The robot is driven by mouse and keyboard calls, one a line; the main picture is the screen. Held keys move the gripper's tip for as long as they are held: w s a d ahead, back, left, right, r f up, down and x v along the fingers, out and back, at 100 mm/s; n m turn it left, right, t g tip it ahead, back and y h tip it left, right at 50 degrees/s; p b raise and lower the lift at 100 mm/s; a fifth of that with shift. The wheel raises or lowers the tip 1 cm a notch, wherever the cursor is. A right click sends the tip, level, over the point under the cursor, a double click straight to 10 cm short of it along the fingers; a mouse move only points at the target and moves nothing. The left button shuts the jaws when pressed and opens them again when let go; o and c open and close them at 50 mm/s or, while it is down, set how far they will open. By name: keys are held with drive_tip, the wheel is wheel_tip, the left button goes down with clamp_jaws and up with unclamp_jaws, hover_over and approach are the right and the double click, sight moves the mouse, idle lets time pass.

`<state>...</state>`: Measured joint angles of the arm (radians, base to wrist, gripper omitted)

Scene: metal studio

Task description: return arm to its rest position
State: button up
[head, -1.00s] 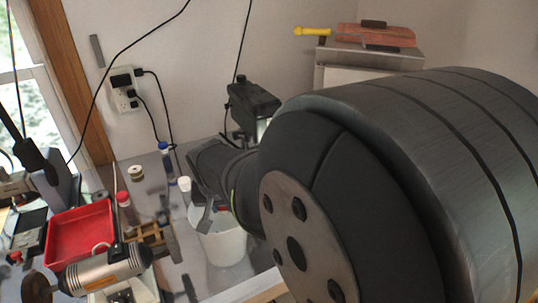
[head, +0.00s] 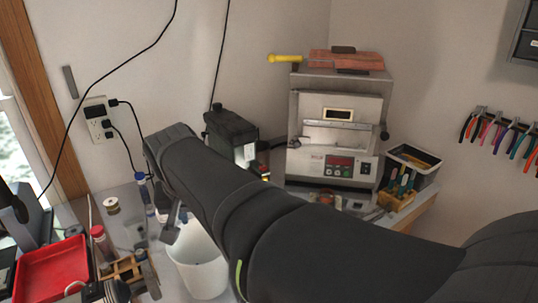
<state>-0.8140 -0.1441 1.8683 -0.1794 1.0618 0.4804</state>
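My dark arm (head: 250,205) reaches across the head view from the lower right to the upper left, over the workbench. Its far end is near the wall outlet side of the bench. A grey piece that looks like part of my gripper (head: 173,222) pokes out below the arm, at the upper left rim of the white bucket. The rest of the gripper is hidden behind the arm, so its opening and anything in it do not show. I cannot tell whether it touches the bucket.
A white bucket (head: 201,265) stands under the arm. A red tray (head: 50,268) and small bottles are at the left. A black device (head: 231,135) and a metal furnace (head: 335,130) stand behind; a tool holder (head: 398,190) is at the right. Pliers (head: 500,132) hang on the wall.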

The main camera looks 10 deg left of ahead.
drive_tip(key=shift+v, duration=1)
drive_tip(key=x, duration=1.2)
drive_tip(key=shift+f, duration=0.35)
drive_tip(key=shift+f, duration=0.1)
